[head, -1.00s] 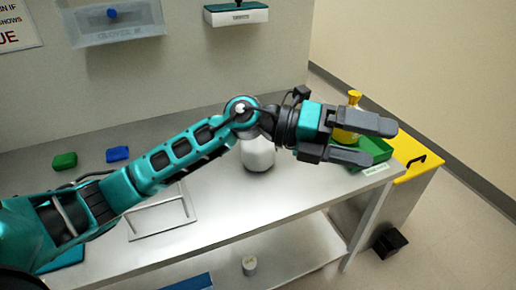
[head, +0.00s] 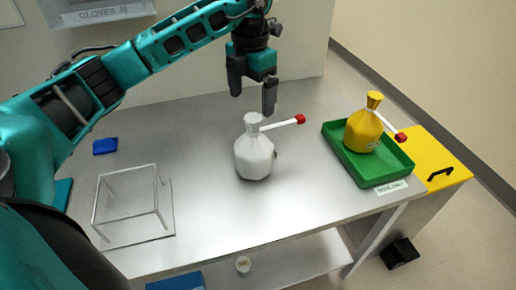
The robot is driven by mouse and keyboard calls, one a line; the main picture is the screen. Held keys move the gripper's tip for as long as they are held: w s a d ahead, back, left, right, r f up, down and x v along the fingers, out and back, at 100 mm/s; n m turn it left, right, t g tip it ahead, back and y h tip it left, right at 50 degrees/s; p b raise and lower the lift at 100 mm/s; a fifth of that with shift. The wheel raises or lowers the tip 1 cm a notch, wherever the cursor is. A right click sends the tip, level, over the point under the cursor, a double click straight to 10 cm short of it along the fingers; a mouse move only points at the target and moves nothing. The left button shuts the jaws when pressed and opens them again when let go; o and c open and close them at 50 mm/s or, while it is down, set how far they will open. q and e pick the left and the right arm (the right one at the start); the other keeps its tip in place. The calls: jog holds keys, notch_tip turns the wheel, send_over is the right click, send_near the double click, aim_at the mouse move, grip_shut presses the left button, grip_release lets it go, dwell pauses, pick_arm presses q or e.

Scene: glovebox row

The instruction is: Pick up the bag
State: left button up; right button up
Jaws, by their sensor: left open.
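A white, tied-neck bag (head: 254,158) stands upright on the steel table, with a red-tipped white tag sticking out to the right from its neck. A yellow bag (head: 363,131) with a similar red-tipped tag sits in a green tray (head: 381,178) at the table's right end. My left gripper (head: 253,101) points down with its fingers apart and empty. In the picture it is just above the white bag's neck; it appears not to touch it. My right gripper is not in view.
A wire frame stand (head: 133,207) is on the table's left part, with a blue block (head: 105,146) behind it. A yellow-topped bin (head: 437,172) adjoins the right end. The table between stand and white bag is clear.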

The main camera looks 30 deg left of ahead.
pick_arm(q)
send_over(253, 132)
jog(key=w+a, duration=0.1)
notch_tip(253, 132, down, 4)
jog(key=shift+a+f, duration=0.1)
jog(key=shift+f, duration=0.05)
jog(key=shift+w+d+f, duration=0.1)
jog(key=shift+d+f, duration=0.05)
jog(key=shift+f, duration=1.3)
jog(key=shift+d+f, duration=0.1)
jog(key=shift+f, duration=1.35)
jog(key=shift+c, duration=0.5)
grip_shut()
